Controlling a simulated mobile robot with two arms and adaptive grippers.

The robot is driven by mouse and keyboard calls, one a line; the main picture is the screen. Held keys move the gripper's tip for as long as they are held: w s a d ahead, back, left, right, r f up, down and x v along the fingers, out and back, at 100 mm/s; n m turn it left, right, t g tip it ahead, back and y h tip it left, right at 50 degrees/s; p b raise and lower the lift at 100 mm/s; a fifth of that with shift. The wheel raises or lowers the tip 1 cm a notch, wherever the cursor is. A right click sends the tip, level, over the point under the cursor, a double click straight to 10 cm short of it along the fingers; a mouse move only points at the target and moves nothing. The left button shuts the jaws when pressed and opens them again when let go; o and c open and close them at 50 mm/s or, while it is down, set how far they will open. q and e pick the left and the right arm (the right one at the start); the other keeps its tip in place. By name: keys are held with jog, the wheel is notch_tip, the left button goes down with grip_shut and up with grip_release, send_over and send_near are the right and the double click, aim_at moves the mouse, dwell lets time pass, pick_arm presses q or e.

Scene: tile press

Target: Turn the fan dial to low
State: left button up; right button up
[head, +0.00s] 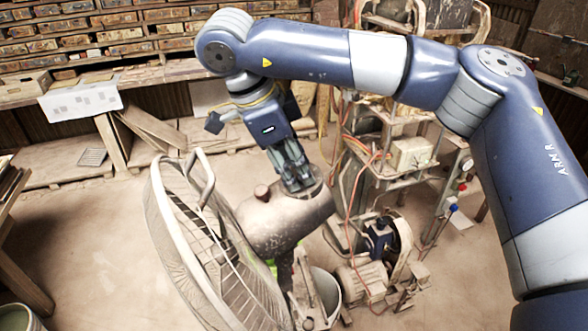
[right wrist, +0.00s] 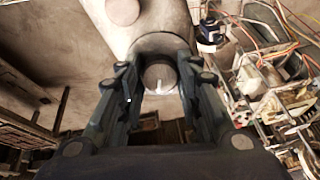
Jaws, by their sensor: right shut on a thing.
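A large dusty fan stands in the middle of the head view, with its round wire cage (head: 190,245) facing left and its motor housing (head: 272,225) behind it. The fan dial (right wrist: 160,74) is a round grey knob with a pale mark, set in a rounded end of the housing in the right wrist view. My right gripper (head: 298,184) reaches down onto the housing from above. Its two fingers (right wrist: 160,80) are shut on the dial, one on each side. In the head view the fingers mostly hide the dial. My left gripper is not in view.
A small round knob (head: 261,192) stands up from the housing's top. A machine frame with orange hoses (head: 408,155) is close on the right. Shelves of tiles (head: 80,40) line the back wall. Bare floor (head: 90,235) lies left of the fan.

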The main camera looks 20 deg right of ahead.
jog(key=shift+m+b, duration=0.45)
jog(key=shift+m, duration=1.05)
jog(key=shift+r, duration=0.1)
jog(key=o, duration=1.1)
jog(key=shift+d, duration=0.1)
jog(key=v, duration=1.2)
jog(key=shift+w, duration=0.15)
